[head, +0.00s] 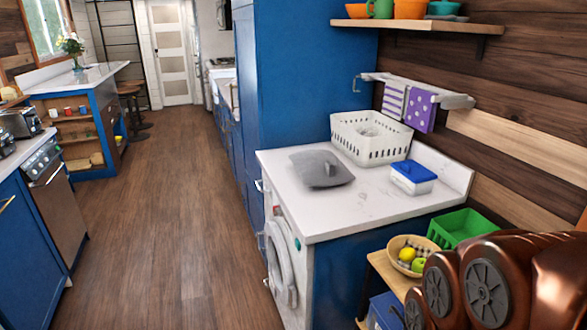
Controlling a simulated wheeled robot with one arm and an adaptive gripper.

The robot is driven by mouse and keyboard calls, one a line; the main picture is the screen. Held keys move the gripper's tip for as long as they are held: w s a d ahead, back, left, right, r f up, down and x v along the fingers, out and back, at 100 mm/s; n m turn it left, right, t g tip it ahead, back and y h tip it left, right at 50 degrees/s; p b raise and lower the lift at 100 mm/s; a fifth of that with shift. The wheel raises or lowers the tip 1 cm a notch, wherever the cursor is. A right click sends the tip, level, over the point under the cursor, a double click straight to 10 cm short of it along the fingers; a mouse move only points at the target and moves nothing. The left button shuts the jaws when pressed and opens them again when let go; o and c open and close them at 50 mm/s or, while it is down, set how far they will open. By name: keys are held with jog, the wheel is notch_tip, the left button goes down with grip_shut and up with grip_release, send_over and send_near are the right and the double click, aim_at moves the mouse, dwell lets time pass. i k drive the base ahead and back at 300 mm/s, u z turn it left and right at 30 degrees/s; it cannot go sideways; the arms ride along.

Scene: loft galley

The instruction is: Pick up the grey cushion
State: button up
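The grey cushion (312,172) lies flat on the white countertop (290,205) above the washing machine. It is a thin, roughly square shape near the counter's left side. A small raised grey patch shows on its right part; I cannot tell what it is. The cushion is left of and in front of a white perforated basket, with a gap to the blue-lidded box. My copper-coloured arm shows at the bottom right, apart from the cushion. My gripper is not in view.
On the counter are the white basket (350,138) and the blue-lidded box (412,174). A green crate (462,227) and a fruit bowl (395,262) sit on a lower stand by my arm. A towel rack (448,101) is on the wall. The wooden floor (170,220) at left is clear.

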aim_at(321, 168)
jog(key=u, duration=0.5)
jog(key=i, duration=1.1)
jog(key=u, duration=0.2)
